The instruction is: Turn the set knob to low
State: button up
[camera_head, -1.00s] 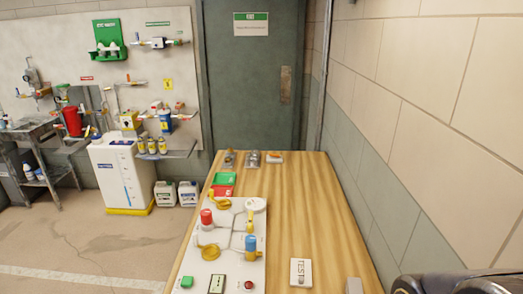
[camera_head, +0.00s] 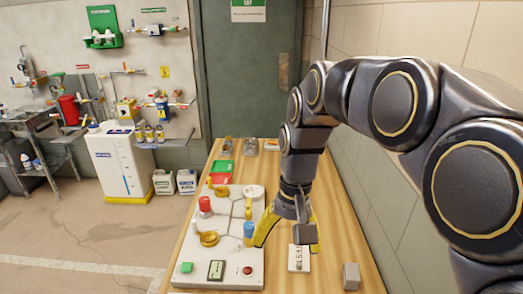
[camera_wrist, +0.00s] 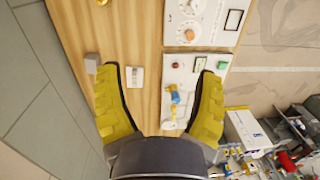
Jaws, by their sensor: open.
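My gripper (camera_head: 288,246) is open and empty above the wooden table, between the white valve board (camera_head: 196,252) and the white TEST card (camera_head: 299,258). In the wrist view its yellow fingers (camera_wrist: 162,72) are spread wide, with the TEST card (camera_wrist: 134,77) and part of the valve board (camera_wrist: 180,63) between or below them. A second white panel (camera_wrist: 214,28) at the top of the wrist view carries an orange knob (camera_wrist: 190,34), a dial and a dark-framed display. Its lettering is too small to read, so I cannot tell which control is the set knob or its setting.
The valve board bears a red knob (camera_head: 205,204), a blue knob (camera_head: 249,229), yellow handles, a green button (camera_head: 186,267) and a red button (camera_head: 247,271). A grey block (camera_head: 351,276) sits at the table's right. A wall stands close on the right.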

jog(key=w+a+f+m, duration=0.1)
jog(key=w+a+f, duration=0.15)
jog(key=w, duration=0.55)
jog(key=m+t+h, duration=0.3)
jog(key=m, duration=0.3)
send_over(249, 225)
jog(key=s+a, duration=0.1)
jog(key=s, duration=0.1)
notch_tip(249, 225, down, 16)
jog(key=shift+w+a+f+m+t+h, duration=0.15)
jog(key=shift+f+m+t+h, duration=0.1)
jog(key=shift+f+t, duration=0.1)
jog(key=shift+w+a+f+m+t+h, duration=0.1)
jog(key=shift+w+f+m+t+h, duration=0.05)
jog(key=shift+f+m+t+h, duration=0.15)
jog(key=x, duration=0.7)
jog(key=shift+f, duration=0.3)
jog(key=c, duration=1.1)
